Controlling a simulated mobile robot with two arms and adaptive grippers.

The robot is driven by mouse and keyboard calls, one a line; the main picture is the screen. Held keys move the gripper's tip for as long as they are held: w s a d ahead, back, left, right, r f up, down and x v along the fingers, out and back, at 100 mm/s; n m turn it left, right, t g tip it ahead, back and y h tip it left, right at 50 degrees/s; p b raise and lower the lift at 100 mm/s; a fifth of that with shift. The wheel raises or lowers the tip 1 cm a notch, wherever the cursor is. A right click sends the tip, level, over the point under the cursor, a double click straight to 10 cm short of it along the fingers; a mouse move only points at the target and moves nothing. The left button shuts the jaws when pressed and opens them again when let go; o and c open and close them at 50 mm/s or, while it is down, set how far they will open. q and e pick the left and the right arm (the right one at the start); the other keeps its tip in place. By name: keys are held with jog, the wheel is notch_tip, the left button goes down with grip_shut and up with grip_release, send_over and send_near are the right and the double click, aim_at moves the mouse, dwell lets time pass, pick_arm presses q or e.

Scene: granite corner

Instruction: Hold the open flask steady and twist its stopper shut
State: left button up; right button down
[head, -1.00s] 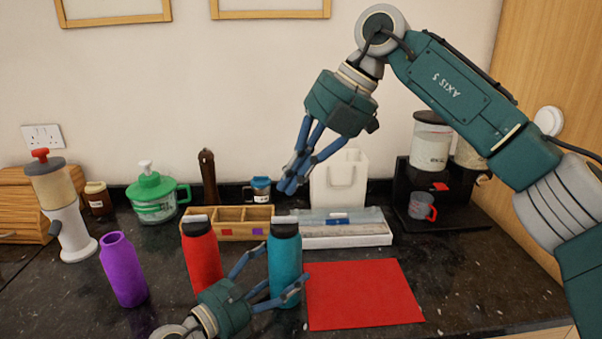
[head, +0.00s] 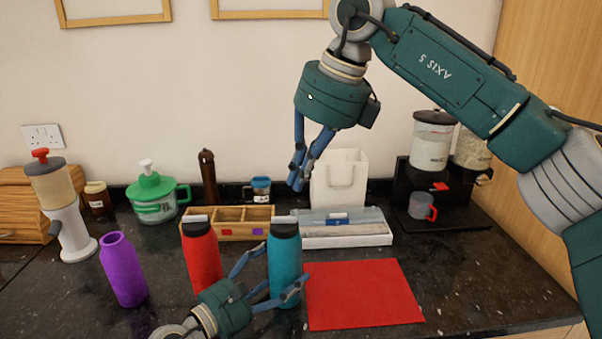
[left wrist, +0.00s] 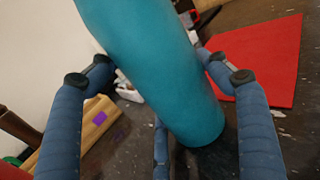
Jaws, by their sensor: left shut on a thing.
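The teal flask (head: 286,262) stands upright on the dark counter, with a dark stopper (head: 285,230) sitting on its mouth. I cannot tell how tightly the stopper sits. My left gripper (head: 272,277) is shut on the flask's body; in the left wrist view its blue fingers lie on both sides of the teal flask (left wrist: 160,70), whose top is out of that picture. My right gripper (head: 298,183) hangs in the air above and behind the flask, fingers pointing down. It holds nothing visible, and its fingers overlap, so its opening is unclear.
A red flask (head: 201,258) with a dark top and a purple open-mouthed flask (head: 123,270) stand to the left. A red mat (head: 362,293) lies clear at right. Behind are a wooden divided box (head: 228,232), a white tray (head: 345,241) and a white bag (head: 340,185).

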pick_arm(q)
jog(key=shift+f, duration=0.1)
pick_arm(e)
jog(key=shift+d+n, duration=0.1)
jog(key=shift+n, duration=0.7)
pick_arm(q)
jog(key=o, duration=1.6)
jog(key=shift+c, duration=0.2)
